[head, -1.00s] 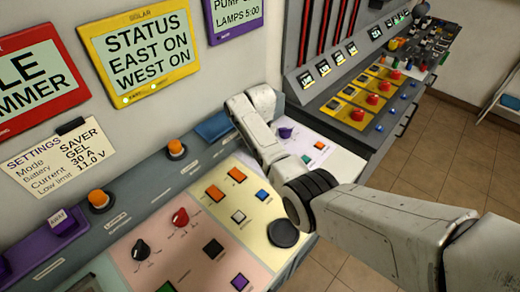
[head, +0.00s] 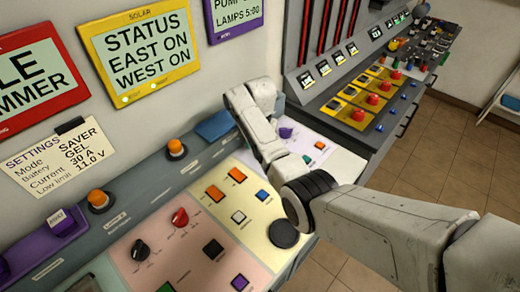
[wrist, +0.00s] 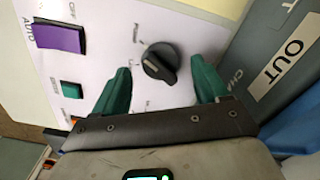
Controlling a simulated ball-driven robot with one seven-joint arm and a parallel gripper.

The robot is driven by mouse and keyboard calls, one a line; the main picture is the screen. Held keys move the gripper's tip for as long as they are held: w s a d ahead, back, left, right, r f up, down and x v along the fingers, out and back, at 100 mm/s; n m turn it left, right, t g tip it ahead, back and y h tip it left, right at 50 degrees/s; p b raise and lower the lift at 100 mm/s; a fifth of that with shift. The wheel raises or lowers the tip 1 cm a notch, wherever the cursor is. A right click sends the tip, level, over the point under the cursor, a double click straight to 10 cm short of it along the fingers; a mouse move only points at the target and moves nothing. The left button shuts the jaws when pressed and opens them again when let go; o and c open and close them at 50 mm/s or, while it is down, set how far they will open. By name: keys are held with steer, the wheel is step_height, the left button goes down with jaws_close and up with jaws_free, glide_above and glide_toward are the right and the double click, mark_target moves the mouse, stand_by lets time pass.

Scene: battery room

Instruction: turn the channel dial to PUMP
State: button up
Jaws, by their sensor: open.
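The channel dial (wrist: 160,63) is a round black knob with a raised grip on a white panel (wrist: 98,65) in the wrist view. Small lettering that seems to read Pump is printed beside it, toward the upper left. Which mark the dial points at is too small to tell. My gripper (wrist: 163,70) has two green fingers, open, one on each side of the dial. I see gaps between the fingers and the knob; they do not appear to grip it. In the head view my arm covers part of the white panel (head: 318,133), and neither fingers nor this dial show.
A purple AUTO/OFF rocker (wrist: 60,38) and smaller buttons sit left of the dial in the wrist view. A grey strip with an OUT label (wrist: 283,69) borders the panel's right. In the head view, a red knob (head: 180,217) and another black dial (head: 140,250) are on the nearer panel.

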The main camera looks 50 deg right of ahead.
step_height(320, 180, up, 8)
steer(key=b, duration=0.1)
steer(key=shift+r, duration=0.25)
steer(key=shift+f, duration=0.1)
stand_by(0.4)
